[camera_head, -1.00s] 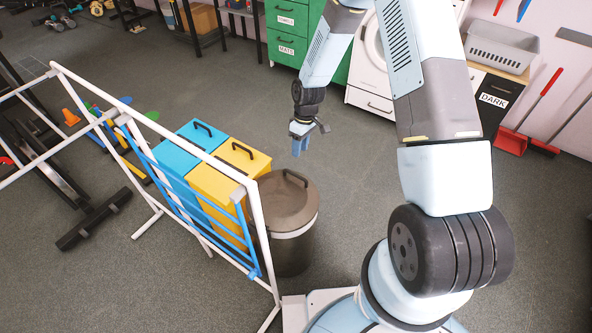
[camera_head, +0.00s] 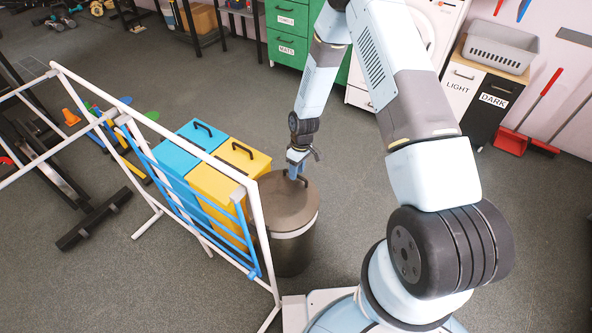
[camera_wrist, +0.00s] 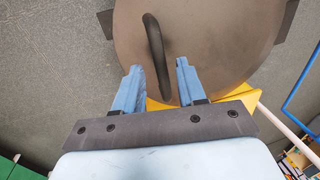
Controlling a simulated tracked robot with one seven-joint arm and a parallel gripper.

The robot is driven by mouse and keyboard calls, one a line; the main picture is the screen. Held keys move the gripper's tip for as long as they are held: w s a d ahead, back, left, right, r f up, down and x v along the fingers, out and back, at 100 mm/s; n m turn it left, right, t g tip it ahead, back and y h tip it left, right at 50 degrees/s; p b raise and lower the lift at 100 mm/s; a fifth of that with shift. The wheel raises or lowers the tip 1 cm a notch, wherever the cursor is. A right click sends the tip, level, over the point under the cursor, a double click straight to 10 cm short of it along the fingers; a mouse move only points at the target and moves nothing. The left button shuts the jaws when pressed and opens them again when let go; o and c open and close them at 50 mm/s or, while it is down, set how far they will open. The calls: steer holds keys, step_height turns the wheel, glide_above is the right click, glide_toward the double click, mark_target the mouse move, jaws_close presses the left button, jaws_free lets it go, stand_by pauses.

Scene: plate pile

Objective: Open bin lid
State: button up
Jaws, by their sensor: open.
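The round bin (camera_head: 290,250) stands on the floor with a brown-grey lid (camera_head: 277,207) lying closed on top. The lid (camera_wrist: 205,45) fills the upper middle of the wrist view, and its dark arched handle (camera_wrist: 155,55) runs lengthwise there. My gripper (camera_head: 295,175) is at the lid's far edge by the handle. In the wrist view my gripper (camera_wrist: 158,80) is open, with its two blue fingers on either side of the handle's near end. I cannot tell whether a finger touches the handle.
A yellow bin (camera_head: 225,172) and a blue bin (camera_head: 190,145) with handled lids stand left of the round bin. A white rack frame (camera_head: 255,215) with blue bars stands close in front of them.

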steer(key=shift+c, duration=0.5)
jaws_close()
steer(key=shift+w, duration=0.1)
